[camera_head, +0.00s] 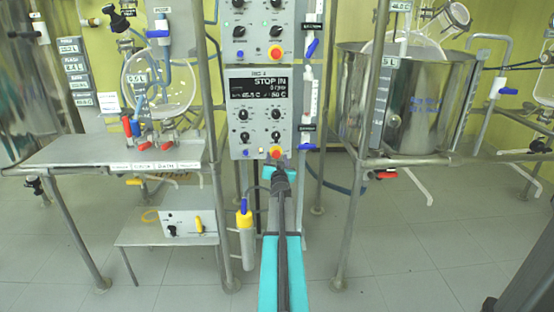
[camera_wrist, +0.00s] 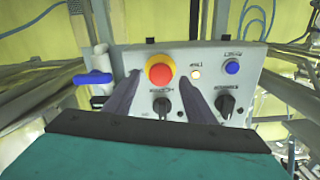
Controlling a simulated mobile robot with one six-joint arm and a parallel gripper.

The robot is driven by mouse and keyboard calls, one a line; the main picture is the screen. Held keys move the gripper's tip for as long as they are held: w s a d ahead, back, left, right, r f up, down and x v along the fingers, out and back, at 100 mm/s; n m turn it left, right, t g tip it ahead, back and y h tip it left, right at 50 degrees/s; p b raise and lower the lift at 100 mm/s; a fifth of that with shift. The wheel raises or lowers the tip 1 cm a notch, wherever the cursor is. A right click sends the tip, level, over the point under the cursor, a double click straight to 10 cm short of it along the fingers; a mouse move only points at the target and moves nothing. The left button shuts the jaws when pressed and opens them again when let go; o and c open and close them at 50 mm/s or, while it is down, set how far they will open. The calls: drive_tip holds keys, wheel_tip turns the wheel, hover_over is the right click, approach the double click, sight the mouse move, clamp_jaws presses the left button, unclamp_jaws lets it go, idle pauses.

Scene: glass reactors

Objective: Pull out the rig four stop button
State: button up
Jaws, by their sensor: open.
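The rig four panel (camera_head: 237,126) is a light grey control box with a black screen (camera_head: 258,88) that reads "STOP IN" at the top. Its stop button (camera_head: 276,151) is red with a yellow collar, at the panel's lower edge. The wrist view shows the panel upside down, with the red stop button (camera_wrist: 160,70) large near the middle. My gripper (camera_head: 280,163) reaches up to the button from below. In the wrist view its dark fingers (camera_wrist: 160,82) are open, one on each side of the button. I cannot tell whether they touch it.
A lit white button (camera_wrist: 196,73), a blue button (camera_wrist: 232,68) and black knobs (camera_wrist: 226,105) sit close by on the panel. A blue-handled valve (camera_wrist: 93,78) is beside it. Another panel (camera_head: 258,30) with a red stop button is above. A steel vessel (camera_head: 425,100) stands right.

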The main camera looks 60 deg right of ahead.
drive_tip(key=p+v, duration=0.1)
drive_tip(key=v, duration=1.2)
drive_tip(key=shift+p, duration=0.35)
drive_tip(key=shift+s, duration=0.15)
idle(0.4)
